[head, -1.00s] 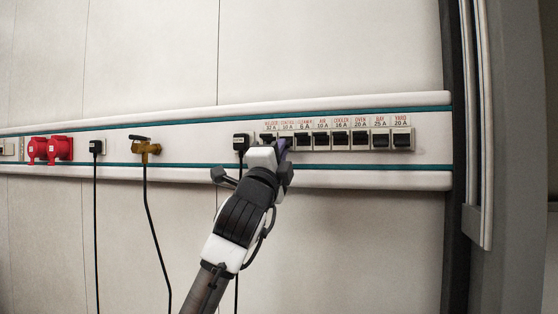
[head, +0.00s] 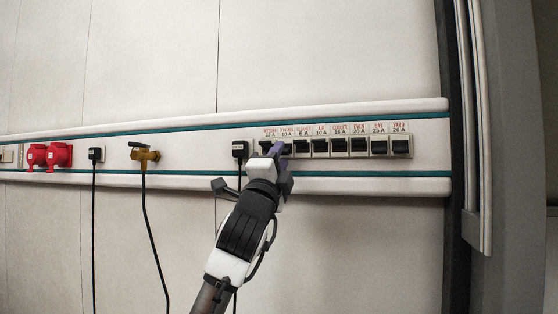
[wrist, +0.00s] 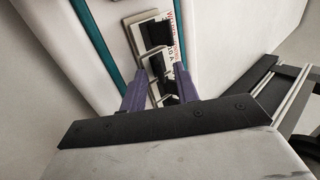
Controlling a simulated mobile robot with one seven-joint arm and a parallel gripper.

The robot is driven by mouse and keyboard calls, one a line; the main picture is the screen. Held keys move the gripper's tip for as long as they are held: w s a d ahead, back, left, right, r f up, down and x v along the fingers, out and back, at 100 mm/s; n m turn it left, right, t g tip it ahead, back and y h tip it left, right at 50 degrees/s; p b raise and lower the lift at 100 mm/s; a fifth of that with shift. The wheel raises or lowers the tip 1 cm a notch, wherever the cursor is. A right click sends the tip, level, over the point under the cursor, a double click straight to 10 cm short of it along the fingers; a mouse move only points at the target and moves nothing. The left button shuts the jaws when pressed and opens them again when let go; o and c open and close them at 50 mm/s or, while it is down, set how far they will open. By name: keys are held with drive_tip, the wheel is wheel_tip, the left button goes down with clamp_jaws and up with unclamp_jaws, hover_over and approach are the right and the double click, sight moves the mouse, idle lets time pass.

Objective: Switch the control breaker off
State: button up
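The control breaker (wrist: 156,66) is the second from the left in a row of black breakers on the wall. In the head view my gripper largely covers it. In the wrist view it lies between the tips of the two purple fingers. My gripper (wrist: 157,72) is open, with a clear gap between the fingers and nothing gripped. In the head view my gripper (head: 279,149) is up at the left end of the row. I cannot tell whether a finger touches the breaker, or which way its lever is set.
The welder breaker (head: 266,145) is just left, the cleaner breaker (head: 302,146) just right, with several more beyond. A black plug (head: 240,149) with a hanging cable is close to the left. A brass valve (head: 144,155) and red sockets (head: 59,154) are farther left.

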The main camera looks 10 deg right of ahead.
drive_tip(key=shift+f, duration=0.1)
drive_tip(key=b+v, duration=0.4)
drive_tip(key=v, duration=0.9)
drive_tip(key=shift+s+a+f+b, duration=0.2)
drive_tip(key=shift+f+b, duration=0.05)
drive_tip(key=shift+b, duration=0.15)
